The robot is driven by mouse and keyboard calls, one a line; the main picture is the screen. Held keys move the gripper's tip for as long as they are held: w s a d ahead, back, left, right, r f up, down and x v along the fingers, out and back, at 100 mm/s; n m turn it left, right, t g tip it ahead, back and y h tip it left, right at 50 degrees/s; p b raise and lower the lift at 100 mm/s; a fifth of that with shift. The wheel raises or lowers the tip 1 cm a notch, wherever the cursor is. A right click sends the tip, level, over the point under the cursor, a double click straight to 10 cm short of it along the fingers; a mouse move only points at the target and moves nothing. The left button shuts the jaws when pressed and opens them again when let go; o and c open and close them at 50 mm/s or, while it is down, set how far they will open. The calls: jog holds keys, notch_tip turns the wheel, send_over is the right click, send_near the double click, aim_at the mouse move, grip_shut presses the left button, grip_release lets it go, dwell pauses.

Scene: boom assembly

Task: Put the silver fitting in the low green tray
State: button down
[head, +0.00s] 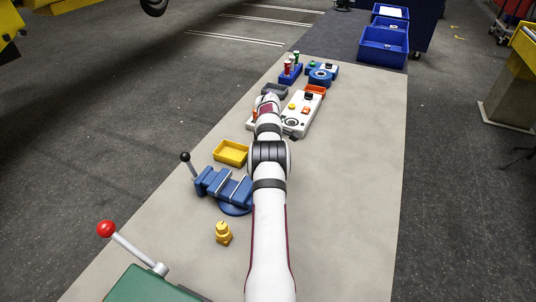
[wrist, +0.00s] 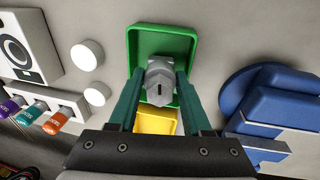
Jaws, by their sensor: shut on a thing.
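The silver fitting (wrist: 161,83) is a grey metal piece with a hex-like body and a dark slot. It sits between the green fingers of my gripper (wrist: 156,88), which is shut on it. The low green tray (wrist: 136,50) lies straight beyond the fitting in the wrist view. The fitting overlaps the tray's near part in that view; its height above the tray I cannot tell. In the head view my arm hides the gripper, the fitting and the green tray.
A yellow tray (head: 230,153) stands left of my arm, and also shows below the fitting in the wrist view (wrist: 155,122). A blue vise (head: 222,186) is near it. A white control box (head: 302,113) stands right of my arm. The table's right side is clear.

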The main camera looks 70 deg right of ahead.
jog(key=shift+c, duration=1.3)
grip_release()
notch_tip(320, 180, up, 9)
jog(key=shift+f, duration=0.1)
